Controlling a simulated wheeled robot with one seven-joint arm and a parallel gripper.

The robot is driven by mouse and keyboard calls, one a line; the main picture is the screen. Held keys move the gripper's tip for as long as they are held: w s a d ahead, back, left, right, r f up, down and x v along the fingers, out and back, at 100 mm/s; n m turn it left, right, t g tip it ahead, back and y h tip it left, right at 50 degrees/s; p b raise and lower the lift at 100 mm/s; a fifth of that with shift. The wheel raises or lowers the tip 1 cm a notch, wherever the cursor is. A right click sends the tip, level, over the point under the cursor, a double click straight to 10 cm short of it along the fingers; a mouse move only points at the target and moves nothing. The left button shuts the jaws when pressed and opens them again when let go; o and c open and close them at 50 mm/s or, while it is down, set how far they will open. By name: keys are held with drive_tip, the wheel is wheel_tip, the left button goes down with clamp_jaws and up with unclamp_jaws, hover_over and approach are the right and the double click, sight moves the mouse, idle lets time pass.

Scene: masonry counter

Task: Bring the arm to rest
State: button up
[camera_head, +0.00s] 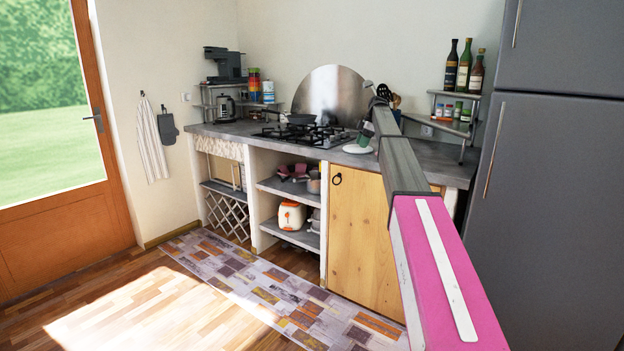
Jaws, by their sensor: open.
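My arm (402,165) reaches from the lower right corner up and away over the counter, with a pink segment near me and a dark grey segment beyond it. Its far end lies in front of the back right part of the counter (435,160).
A gas hob (305,134) with a pan (300,119) is left of the arm. Bottles (464,66) stand on a corner shelf (450,125) to the right. A tall grey fridge (550,190) stands close on the right. The floor at left (110,310) is clear, with a patterned rug (270,290).

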drive_tip(key=s+a+f+m+h, duration=0.25)
drive_tip(key=s+f+m, duration=0.75)
drive_tip(key=s+f, duration=1.8)
drive_tip(key=s+f+m+h, duration=0.1)
drive_tip(key=s+f+m, duration=0.3)
drive_tip(key=s, duration=0.9)
drive_tip(key=s+a+f+m, duration=0.1)
drive_tip(key=s+f+m, duration=0.3)
drive_tip(key=s+f, duration=0.6)
drive_tip(key=s, duration=0.4)
drive_tip(key=shift+s+a+t+h, duration=0.15)
drive_tip(key=shift+s+t+h, duration=0.05)
drive_tip(key=shift+t+h, duration=0.15)
drive_tip(key=shift+w+f, duration=0.1)
clamp_jaws()
